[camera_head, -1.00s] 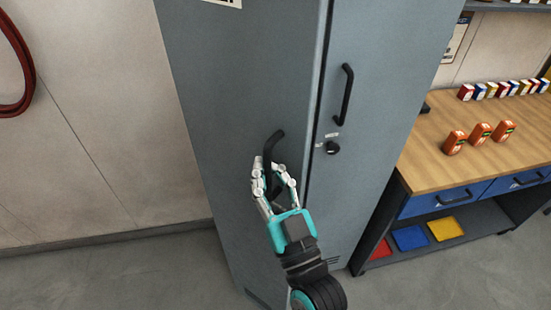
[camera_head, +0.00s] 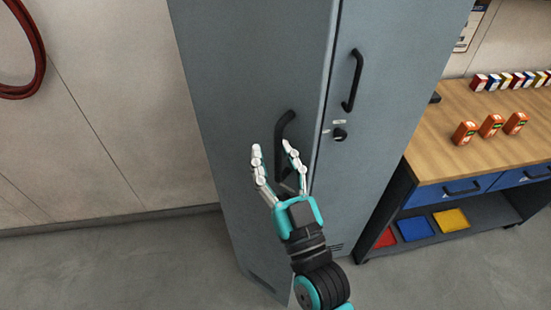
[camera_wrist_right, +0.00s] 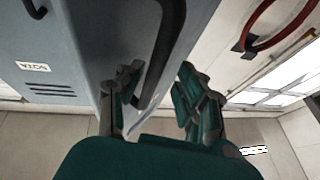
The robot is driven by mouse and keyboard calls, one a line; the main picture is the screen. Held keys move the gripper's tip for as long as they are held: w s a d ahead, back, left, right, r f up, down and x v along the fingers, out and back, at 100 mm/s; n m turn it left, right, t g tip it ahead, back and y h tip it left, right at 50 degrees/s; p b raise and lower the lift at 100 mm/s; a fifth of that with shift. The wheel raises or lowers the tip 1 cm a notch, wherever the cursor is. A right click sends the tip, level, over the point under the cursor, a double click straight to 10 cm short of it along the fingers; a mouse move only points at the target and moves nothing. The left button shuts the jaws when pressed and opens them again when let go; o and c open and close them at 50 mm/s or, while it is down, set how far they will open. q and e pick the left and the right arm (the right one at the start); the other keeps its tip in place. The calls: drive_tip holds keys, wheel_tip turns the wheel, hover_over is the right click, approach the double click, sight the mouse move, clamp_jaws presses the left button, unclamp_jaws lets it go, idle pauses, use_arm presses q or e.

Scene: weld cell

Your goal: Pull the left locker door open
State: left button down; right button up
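The left locker door (camera_head: 240,80) is a grey-blue panel. It stands ajar, its free edge out from the right door and a dark gap between them. Its black bar handle (camera_head: 284,128) is on the side near that edge. My right gripper (camera_head: 271,148) is open at the handle, fingers pointing up. In the right wrist view the black handle (camera_wrist_right: 165,45) shows between the spread fingers (camera_wrist_right: 158,78), and the fingers are not closed on it. Whether a finger touches it I cannot tell. My left gripper is in neither view.
The right locker door (camera_head: 385,100) has its own black handle (camera_head: 353,80) and a lock (camera_head: 339,134). A wooden-topped workbench (camera_head: 465,160) with orange boxes stands to the right. A red hose (camera_head: 38,70) hangs on the left wall. The floor at left is clear.

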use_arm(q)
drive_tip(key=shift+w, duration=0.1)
use_arm(e)
drive_tip(key=v, duration=1.2)
drive_tip(key=shift+s, duration=0.1)
